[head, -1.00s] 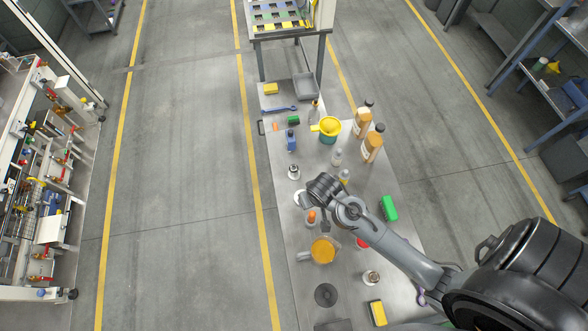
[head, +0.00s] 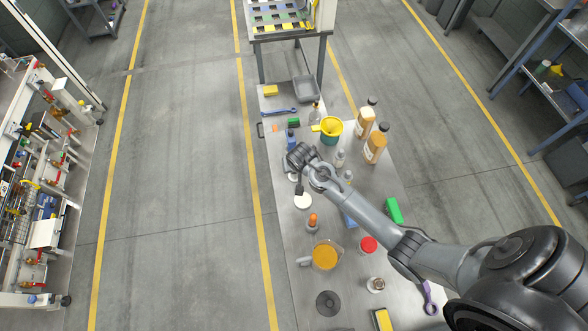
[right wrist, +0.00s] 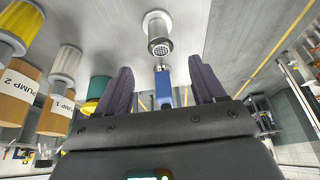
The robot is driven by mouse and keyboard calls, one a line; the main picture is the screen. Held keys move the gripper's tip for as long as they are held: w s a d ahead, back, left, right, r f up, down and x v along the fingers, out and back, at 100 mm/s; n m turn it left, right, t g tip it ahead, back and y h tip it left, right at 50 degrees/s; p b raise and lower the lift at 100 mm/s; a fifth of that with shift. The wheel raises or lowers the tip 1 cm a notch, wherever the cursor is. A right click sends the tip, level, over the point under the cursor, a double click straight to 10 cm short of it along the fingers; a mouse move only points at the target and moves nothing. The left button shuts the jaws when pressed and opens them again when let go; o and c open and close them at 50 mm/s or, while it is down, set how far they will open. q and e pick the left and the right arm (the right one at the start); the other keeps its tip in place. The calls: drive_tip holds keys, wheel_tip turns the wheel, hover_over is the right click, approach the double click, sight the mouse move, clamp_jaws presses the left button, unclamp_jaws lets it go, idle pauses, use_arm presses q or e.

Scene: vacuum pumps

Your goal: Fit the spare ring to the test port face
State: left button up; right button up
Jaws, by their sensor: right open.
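My right gripper (head: 296,178) is over the left edge of the bench, open and empty. In the right wrist view its two dark fingers (right wrist: 160,72) are spread apart. In the head view the gripper mostly hides this fitting. A white disc (head: 303,202) lies just nearer than the gripper. A similar metal fitting (head: 376,285) stands at the near right. I cannot tell which piece is the spare ring. My left gripper is not in view.
A blue bottle (head: 291,141) stands just beyond the gripper. An orange-capped bottle (head: 313,222), a jug of orange liquid (head: 325,255) and a black disc (head: 328,303) are nearer. Labelled pump bottles (head: 376,144) and a teal tub with a yellow funnel (head: 331,129) stand to the right.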

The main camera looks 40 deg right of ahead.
drive_tip(key=shift+p+x, duration=0.4)
drive_tip(key=shift+x, duration=2.2)
drive_tip(key=shift+s+a, duration=0.1)
drive_tip(key=shift+a, duration=0.05)
drive_tip(key=c, duration=1.1)
